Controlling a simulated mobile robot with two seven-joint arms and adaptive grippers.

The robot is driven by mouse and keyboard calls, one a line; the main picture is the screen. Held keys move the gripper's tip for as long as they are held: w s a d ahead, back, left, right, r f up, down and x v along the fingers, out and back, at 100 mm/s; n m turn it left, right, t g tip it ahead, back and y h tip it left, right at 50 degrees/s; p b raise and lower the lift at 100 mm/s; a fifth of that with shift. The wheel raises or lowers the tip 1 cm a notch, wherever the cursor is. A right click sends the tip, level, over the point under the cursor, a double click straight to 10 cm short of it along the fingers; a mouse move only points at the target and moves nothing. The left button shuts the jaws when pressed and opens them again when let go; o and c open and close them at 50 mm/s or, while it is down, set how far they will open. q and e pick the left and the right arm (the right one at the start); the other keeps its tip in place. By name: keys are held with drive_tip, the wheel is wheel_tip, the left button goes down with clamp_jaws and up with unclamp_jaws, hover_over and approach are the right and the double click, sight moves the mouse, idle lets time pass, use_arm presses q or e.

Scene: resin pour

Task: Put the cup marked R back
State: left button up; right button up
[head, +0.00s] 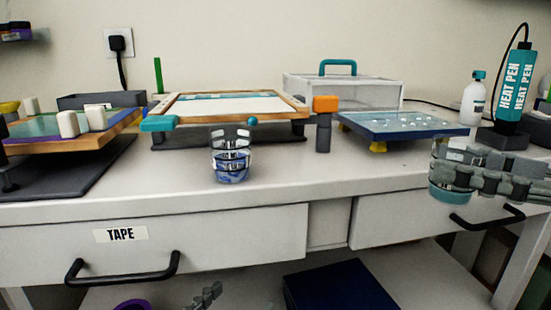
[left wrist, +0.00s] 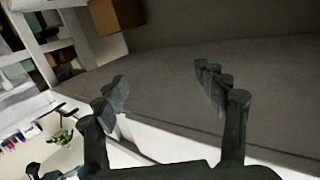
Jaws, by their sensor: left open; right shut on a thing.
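A clear cup with a teal lower part (head: 452,190) is held by my right gripper (head: 462,172) at the right, in front of the bench edge above a drawer handle. My right gripper is shut around it, and its fingers hide part of the cup. Another clear cup with swirled blue contents (head: 231,172) stands upright near the front of the bench top. I cannot read an R on either cup.
A framed white panel (head: 235,106), a blue board with clear drops (head: 400,125) and a clear box with teal handle (head: 340,90) stand behind. The heat pen (head: 513,85) and a white bottle (head: 474,100) are at the right. The front bench strip right of the blue cup is clear.

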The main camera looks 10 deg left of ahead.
drive_tip(key=shift+w+a, duration=0.25)
drive_tip(key=shift+a, duration=0.3)
drive_tip(key=p+x, duration=0.2)
drive_tip(key=x, duration=1.1)
drive_tip(key=shift+w+a+r, duration=0.1)
drive_tip(key=shift+a, duration=0.1)
drive_tip(key=x, duration=0.4)
drive_tip(key=shift+w+a, duration=0.1)
drive_tip(key=shift+a, duration=0.25)
use_arm(q)
drive_tip(key=s+a+f+g+y, duration=0.2)
drive_tip(key=a+f+g, duration=0.3)
drive_tip(key=a+f, duration=0.3)
drive_tip(key=shift+s+f+n+y, duration=0.4)
drive_tip(key=shift+f+y, duration=0.3)
drive_tip(key=shift+f, duration=0.2)
use_arm(e)
drive_tip(key=shift+d+f, duration=0.1)
drive_tip(key=shift+f, duration=0.3)
use_arm(q)
drive_tip(key=shift+w, duration=0.1)
use_arm(e)
drive_tip(key=o, duration=1.2)
drive_tip(key=shift+c, duration=0.2)
use_arm(q)
drive_tip(key=shift+d+r, duration=0.2)
